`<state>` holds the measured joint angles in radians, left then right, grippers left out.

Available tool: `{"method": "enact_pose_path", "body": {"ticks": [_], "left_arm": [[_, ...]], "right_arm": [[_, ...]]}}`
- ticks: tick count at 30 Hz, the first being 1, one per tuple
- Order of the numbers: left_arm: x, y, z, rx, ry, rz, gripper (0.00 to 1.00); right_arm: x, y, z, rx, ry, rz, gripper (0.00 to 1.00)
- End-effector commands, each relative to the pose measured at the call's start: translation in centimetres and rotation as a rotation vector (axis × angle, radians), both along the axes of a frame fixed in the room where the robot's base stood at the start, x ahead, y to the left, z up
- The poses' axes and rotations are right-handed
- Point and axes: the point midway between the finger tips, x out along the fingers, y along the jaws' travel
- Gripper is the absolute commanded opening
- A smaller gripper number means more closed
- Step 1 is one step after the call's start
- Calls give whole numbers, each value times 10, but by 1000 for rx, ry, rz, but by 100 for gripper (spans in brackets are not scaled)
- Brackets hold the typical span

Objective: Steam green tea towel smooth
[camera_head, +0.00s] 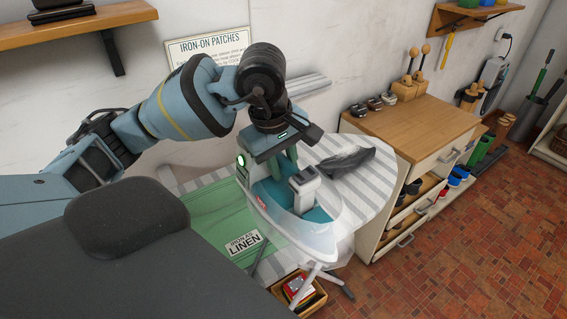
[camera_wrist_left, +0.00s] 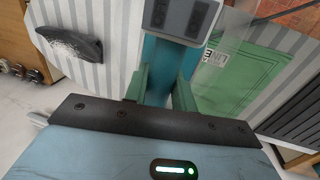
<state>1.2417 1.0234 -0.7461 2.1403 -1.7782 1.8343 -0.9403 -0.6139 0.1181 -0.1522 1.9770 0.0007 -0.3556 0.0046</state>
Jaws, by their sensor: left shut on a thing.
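My left gripper (camera_head: 285,162) is shut on the teal and white steam iron (camera_head: 318,217). Its green fingers close on the iron's teal handle (camera_wrist_left: 167,60) in the left wrist view. The iron's green light is lit. The green tea towel (camera_head: 208,212) lies on the grey-and-white striped ironing board (camera_head: 372,194), with a white label reading "LINEN". It also shows in the left wrist view (camera_wrist_left: 235,85). The iron is at the towel's right side and hides part of the board. I cannot tell whether its soleplate touches the cloth. My right gripper is out of view.
A dark grey item (camera_head: 346,161) with a whitish top lies on the board behind the iron. A wooden-topped cabinet (camera_head: 425,125) with open drawers stands at the right. A small wooden box (camera_head: 300,291) sits below the board.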

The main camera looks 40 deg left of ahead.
Motion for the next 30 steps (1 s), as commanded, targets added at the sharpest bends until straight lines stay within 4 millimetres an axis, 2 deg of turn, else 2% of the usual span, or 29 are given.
{"method": "enact_pose_path", "body": {"ticks": [8,30], "left_arm": [[2,-6,-1,2,-1,-91,0],[5,-73,-40,5,4,-1099,0]], "right_arm": [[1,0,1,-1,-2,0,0],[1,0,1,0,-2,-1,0]]}}
